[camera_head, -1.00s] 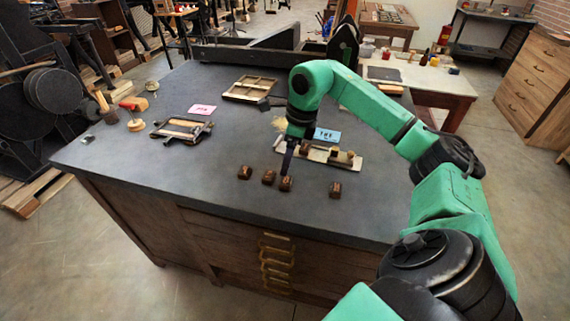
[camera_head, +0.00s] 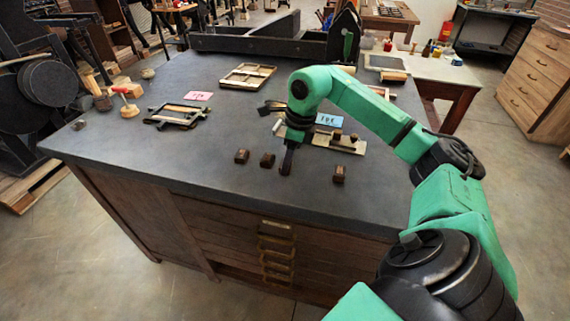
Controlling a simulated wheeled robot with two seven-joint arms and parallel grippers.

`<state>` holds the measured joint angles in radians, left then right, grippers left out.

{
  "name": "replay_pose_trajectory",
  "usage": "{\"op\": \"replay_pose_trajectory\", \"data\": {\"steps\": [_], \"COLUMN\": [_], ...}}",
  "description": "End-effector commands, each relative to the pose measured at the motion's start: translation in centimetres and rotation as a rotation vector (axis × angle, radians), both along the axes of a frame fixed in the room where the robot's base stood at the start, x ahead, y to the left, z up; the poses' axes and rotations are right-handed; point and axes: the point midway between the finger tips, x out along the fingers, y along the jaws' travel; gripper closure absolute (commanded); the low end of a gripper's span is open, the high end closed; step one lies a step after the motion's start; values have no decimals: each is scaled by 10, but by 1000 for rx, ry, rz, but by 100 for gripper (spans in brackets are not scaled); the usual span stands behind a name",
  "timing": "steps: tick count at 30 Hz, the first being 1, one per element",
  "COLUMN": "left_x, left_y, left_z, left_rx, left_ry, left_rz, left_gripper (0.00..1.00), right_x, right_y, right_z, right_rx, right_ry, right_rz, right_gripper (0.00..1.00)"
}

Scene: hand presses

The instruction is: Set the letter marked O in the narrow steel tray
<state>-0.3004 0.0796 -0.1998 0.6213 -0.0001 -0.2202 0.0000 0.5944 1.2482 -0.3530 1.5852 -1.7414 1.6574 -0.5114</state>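Several small brown letter blocks stand near the front of the dark table. I can make out one at left (camera_head: 242,156), one beside it (camera_head: 267,160) and one at right (camera_head: 339,174); their markings are too small to read. My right gripper (camera_head: 287,168) points down at the table between the second and the right block, where another block stood. The gripper hides that spot, and I cannot tell if its fingers are open or shut. The narrow steel tray (camera_head: 318,141) lies just behind, partly hidden by the gripper, with brown blocks on it. My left gripper is not in view.
A blue card (camera_head: 329,120) lies behind the tray. A metal frame (camera_head: 177,116), a pink card (camera_head: 198,96), a shallow wooden case (camera_head: 248,76) and a red-handled tool (camera_head: 125,103) lie left and back. The table's front left is clear.

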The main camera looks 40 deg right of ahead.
Motion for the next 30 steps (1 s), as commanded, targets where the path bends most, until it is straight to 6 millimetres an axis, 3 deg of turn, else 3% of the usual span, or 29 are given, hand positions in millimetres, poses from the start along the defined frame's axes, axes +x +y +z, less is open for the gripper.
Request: {"op": "replay_pose_trajectory", "data": {"steps": [21, 30], "left_x": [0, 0], "left_y": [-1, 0], "left_z": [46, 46], "left_rx": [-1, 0], "left_ry": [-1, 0], "left_rz": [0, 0], "left_gripper": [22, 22], "right_x": [0, 0], "right_y": [0, 0], "right_z": [50, 50], "right_rx": [0, 0], "right_ry": [0, 0], "right_rz": [-1, 0], "right_gripper": [100, 100]}}
